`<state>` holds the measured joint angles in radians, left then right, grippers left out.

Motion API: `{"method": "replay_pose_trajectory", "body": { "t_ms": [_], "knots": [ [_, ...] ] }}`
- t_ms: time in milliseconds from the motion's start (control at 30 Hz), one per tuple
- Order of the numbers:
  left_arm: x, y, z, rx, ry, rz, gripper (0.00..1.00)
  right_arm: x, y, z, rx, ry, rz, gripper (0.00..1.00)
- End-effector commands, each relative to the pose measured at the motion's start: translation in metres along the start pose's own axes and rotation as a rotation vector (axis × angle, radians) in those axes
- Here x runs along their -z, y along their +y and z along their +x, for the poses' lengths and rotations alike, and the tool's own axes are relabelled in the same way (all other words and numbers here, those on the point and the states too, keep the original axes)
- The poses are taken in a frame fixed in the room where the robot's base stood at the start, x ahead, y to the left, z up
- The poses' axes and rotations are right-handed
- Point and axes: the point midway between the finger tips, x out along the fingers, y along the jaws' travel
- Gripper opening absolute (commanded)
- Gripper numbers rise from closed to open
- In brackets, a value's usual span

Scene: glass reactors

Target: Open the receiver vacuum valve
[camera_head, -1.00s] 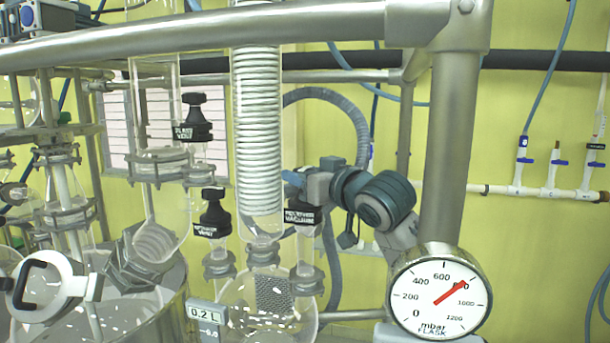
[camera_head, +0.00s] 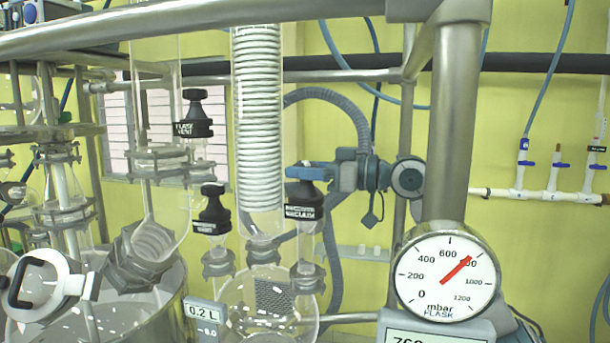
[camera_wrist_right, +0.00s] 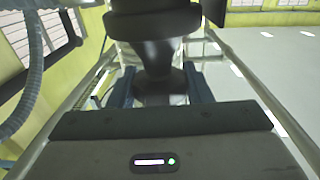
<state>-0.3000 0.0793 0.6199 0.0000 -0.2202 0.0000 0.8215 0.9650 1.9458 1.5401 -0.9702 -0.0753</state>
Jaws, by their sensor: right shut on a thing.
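The receiver vacuum valve (camera_head: 304,204) is a black knob with a white-lettered label, on a glass neck above the round receiver flask (camera_head: 240,310) in the head view. My right gripper (camera_head: 306,173) comes in from the right, level with the knob's top. Its blue fingers are shut on the knob. In the right wrist view, the black knob (camera_wrist_right: 158,65) stands between the two blue fingers (camera_wrist_right: 160,90). The knob's top is partly hidden by the fingers in the head view. My left gripper is not in view.
The receiver vent knob (camera_head: 211,212) and the flask vent knob (camera_head: 194,112) stand to the left. A glass coil condenser (camera_head: 258,120) rises just behind the valve. A round flask gauge (camera_head: 447,280) and a thick steel post (camera_head: 446,130) stand to the right.

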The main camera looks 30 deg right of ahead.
Motion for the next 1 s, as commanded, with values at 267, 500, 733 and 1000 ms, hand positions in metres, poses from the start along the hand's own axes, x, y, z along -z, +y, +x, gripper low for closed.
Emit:
{"method": "replay_pose_trajectory", "body": {
  "t_ms": [267, 500, 733, 1000],
  "knots": [
    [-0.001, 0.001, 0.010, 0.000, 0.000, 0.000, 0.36, 0.002, 0.001, 0.000, 0.259, 0.008, 0.004, 0.22],
    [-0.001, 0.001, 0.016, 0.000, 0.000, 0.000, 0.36, 0.002, 0.000, 0.000, 0.448, 0.008, 0.002, 0.22],
    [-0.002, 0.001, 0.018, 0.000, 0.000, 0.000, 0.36, 0.002, 0.000, 0.000, 0.568, 0.005, 0.000, 0.22],
    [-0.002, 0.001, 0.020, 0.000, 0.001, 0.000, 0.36, 0.002, 0.000, 0.000, 0.630, 0.003, 0.000, 0.22]
  ]
}}
